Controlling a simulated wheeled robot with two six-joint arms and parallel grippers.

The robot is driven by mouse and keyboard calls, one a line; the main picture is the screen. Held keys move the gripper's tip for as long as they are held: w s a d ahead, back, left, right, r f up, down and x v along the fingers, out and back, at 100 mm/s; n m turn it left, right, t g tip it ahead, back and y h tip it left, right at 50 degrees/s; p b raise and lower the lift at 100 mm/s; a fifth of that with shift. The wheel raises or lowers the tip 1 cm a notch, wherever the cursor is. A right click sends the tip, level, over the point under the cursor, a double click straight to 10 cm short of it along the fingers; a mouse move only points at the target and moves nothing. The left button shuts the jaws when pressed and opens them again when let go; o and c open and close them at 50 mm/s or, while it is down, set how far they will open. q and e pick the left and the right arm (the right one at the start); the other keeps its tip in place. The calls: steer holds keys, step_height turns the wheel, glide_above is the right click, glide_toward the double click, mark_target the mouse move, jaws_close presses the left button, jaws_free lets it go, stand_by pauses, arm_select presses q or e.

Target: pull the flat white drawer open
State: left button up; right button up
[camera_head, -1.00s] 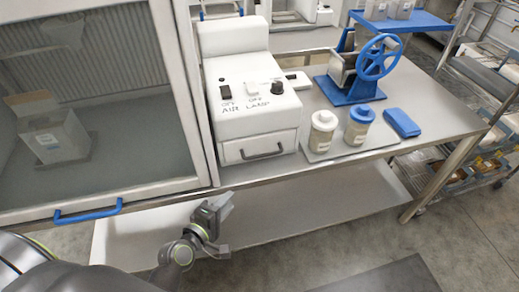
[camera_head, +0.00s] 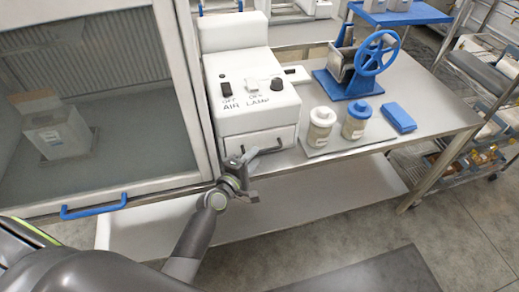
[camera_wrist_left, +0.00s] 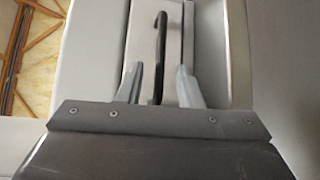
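The flat white drawer (camera_head: 240,145) is at the bottom front of the white control box and looks shut. Its dark bar handle (camera_head: 270,149) is partly behind my left gripper (camera_head: 242,157), which is at the drawer's left front. In the left wrist view the handle (camera_wrist_left: 159,50) runs up the picture in front of the drawer front (camera_wrist_left: 140,30). There, my left gripper's two fingers (camera_wrist_left: 160,88) are apart, one on each side of the handle's near end. I cannot tell how deep the handle sits between them. My right gripper is not in view.
The control box (camera_head: 245,85) stands on a steel table (camera_head: 440,105). Two lidded jars (camera_head: 320,130), a blue case (camera_head: 398,117) and a blue hand-wheel device (camera_head: 350,80) stand to its right. A glass-fronted cabinet with a blue handle (camera_head: 93,207) is on the left.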

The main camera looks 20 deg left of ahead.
mark_target(260, 152)
arm_select(q)
steer(key=shift+x, duration=2.2)
jaws_close()
